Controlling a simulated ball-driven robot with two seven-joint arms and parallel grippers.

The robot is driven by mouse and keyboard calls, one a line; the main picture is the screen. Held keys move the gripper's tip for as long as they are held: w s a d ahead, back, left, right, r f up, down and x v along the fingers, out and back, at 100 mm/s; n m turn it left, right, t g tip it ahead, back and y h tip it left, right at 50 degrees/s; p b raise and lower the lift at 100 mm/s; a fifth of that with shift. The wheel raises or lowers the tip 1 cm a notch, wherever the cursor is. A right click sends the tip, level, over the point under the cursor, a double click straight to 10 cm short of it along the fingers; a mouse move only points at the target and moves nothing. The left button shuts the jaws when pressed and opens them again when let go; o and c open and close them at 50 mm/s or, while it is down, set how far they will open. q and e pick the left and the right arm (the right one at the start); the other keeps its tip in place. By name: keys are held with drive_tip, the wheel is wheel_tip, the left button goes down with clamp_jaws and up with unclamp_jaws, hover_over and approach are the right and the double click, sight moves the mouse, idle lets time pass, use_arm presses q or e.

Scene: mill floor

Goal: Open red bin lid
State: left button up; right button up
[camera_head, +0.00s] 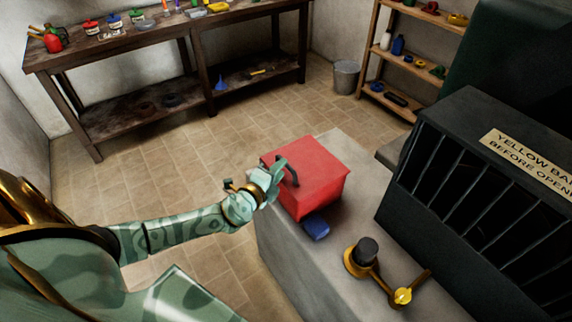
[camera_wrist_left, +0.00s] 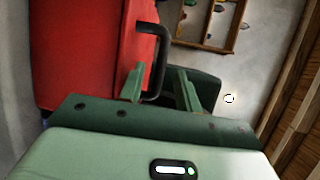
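The red bin (camera_head: 322,182) stands on a grey stone block, and its lid looks closed. A dark handle (camera_head: 292,174) sticks up at its left side. My left gripper (camera_head: 279,166) is at this handle. In the left wrist view the fingers of my left gripper (camera_wrist_left: 161,84) are apart, with the dark handle (camera_wrist_left: 159,60) reaching into the gap between them, nearer the left finger. Whether a finger touches it, I cannot tell. The red bin (camera_wrist_left: 80,55) fills the upper left there. My right gripper is not in view.
A blue block (camera_head: 315,228) sits at the bin's front. A brass lever with a black knob (camera_head: 365,251) is on the stone top (camera_head: 290,262). A black barred guard (camera_head: 470,190) stands to the right. A workbench (camera_head: 150,45) and shelves are farther back.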

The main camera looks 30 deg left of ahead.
use_arm(q)
drive_tip(key=shift+w+f, duration=0.2)
drive_tip(key=shift+w, duration=0.8)
drive_tip(key=shift+w+f, duration=0.2)
drive_tip(key=shift+w, duration=0.75)
